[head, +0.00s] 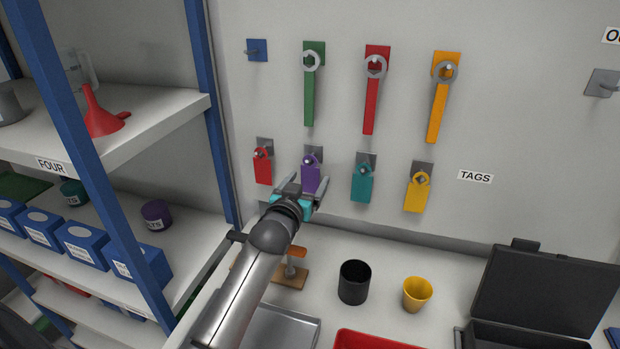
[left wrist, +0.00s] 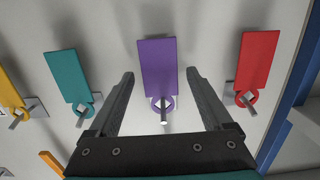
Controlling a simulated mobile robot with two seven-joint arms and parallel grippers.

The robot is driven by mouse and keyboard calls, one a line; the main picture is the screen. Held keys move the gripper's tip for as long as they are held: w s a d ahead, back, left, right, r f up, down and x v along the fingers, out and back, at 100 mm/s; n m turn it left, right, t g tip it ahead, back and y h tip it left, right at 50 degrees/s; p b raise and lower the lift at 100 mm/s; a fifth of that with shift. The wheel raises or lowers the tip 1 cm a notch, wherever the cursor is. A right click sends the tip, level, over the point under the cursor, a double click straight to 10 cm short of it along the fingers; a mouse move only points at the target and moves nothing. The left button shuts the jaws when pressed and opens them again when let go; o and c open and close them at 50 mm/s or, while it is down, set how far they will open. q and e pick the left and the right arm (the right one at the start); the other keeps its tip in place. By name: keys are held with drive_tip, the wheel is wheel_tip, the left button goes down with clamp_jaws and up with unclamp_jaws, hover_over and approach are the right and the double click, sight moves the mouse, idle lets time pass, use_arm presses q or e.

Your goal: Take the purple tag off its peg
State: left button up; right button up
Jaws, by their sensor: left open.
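The purple tag (head: 310,177) hangs on its peg in the lower row on the wall, between a red tag (head: 263,168) and a teal tag (head: 362,184). My left gripper (head: 306,188) is just in front of it, partly covering its lower end. In the left wrist view the purple tag (left wrist: 158,68) appears upside down, its ring around the peg (left wrist: 163,112). The open fingers (left wrist: 160,82) stand on either side of the tag, with visible gaps and nothing held. My right gripper is not in view.
A yellow tag (head: 417,194) hangs farther right. Green, red and orange wrenches hang above. Below, the bench holds a black cup (head: 355,282), a yellow cup (head: 417,294) and a dark open case (head: 540,290). A blue-posted shelf (head: 150,130) stands at left.

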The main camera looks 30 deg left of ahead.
use_arm(q)
drive_tip(key=shift+c, duration=0.4)
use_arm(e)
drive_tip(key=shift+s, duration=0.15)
use_arm(q)
drive_tip(key=c, duration=1)
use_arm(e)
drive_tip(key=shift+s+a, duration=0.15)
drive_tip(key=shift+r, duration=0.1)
use_arm(q)
drive_tip(key=shift+r+p, duration=0.3)
drive_tip(key=shift+p, duration=0.25)
drive_tip(key=shift+r+p+v, duration=0.2)
drive_tip(key=shift+p+v, duration=1.2)
drive_tip(key=shift+v, duration=0.05)
drive_tip(key=p, duration=0.5)
approach(310, 174)
drive_tip(key=s, duration=0.2)
drive_tip(key=shift+s+d+f, duration=0.2)
drive_tip(key=shift+s+f, duration=0.05)
drive_tip(key=shift+s, duration=0.1)
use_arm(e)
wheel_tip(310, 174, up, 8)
